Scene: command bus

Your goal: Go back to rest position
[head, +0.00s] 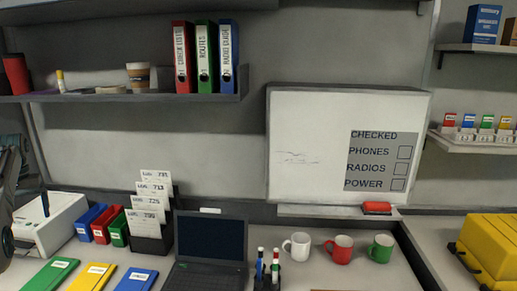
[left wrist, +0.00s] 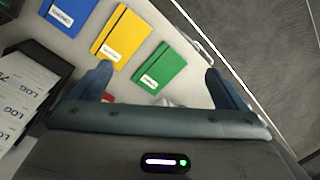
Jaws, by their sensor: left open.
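My left gripper (left wrist: 158,70) is open in the left wrist view, with its two blue-grey fingers spread apart. Nothing is held between them. Green (left wrist: 160,69), yellow (left wrist: 121,37) and blue (left wrist: 72,12) notebooks lie on the desk beyond the fingers. In the head view only part of my left arm (head: 10,175) shows at the left edge, so the gripper's tips are hard to make out there. My right gripper is in neither view.
The desk holds a laptop (head: 212,242), a rack of log cards (head: 150,210), a pen holder (head: 267,272), and white (head: 298,246), red (head: 340,249) and green (head: 381,249) mugs. A shelf (head: 120,98) and whiteboard (head: 310,130) are behind. A yellow case (head: 490,245) is at right.

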